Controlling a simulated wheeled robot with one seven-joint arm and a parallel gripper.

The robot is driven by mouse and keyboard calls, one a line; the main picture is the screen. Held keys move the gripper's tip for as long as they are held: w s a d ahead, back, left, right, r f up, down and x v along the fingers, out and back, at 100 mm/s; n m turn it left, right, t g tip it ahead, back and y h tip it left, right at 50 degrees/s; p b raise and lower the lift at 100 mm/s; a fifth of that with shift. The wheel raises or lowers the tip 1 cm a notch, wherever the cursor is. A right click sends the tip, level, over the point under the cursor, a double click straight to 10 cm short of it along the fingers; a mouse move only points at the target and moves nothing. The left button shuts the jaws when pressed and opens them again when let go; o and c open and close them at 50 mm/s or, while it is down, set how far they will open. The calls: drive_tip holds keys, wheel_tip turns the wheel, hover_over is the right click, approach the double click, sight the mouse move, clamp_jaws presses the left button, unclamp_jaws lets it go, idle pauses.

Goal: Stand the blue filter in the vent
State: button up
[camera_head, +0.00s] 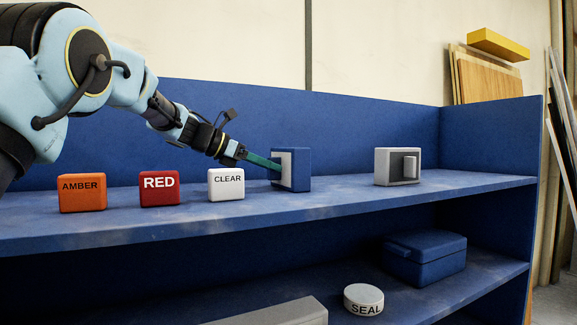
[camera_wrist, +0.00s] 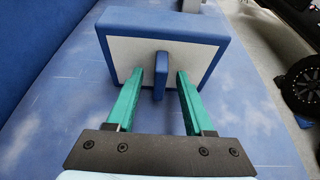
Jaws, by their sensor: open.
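The blue filter (camera_head: 299,170) is a blue block standing upright on the shelf, with a pale face on its left side. In the wrist view the filter (camera_wrist: 205,57) shows its pale face with a small blue tab (camera_wrist: 160,77) sticking out. My gripper (camera_head: 275,166) reaches in from the left at that face. In the wrist view its two green fingers (camera_wrist: 160,86) are open, one on each side of the tab, with gaps between. No part in view can be told as the vent for sure.
A grey box (camera_head: 384,170) with a raised square knob stands to the right. Orange AMBER (camera_head: 82,202), red RED (camera_head: 158,194) and white CLEAR (camera_head: 226,192) blocks stand left. Below are a blue case (camera_head: 425,265) and a SEAL disc (camera_head: 363,293). The shelf (camera_head: 345,195) is clear between filter and grey box.

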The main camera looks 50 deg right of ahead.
drive_tip(key=shift+d, duration=0.1)
clamp_jaws()
idle(0.4)
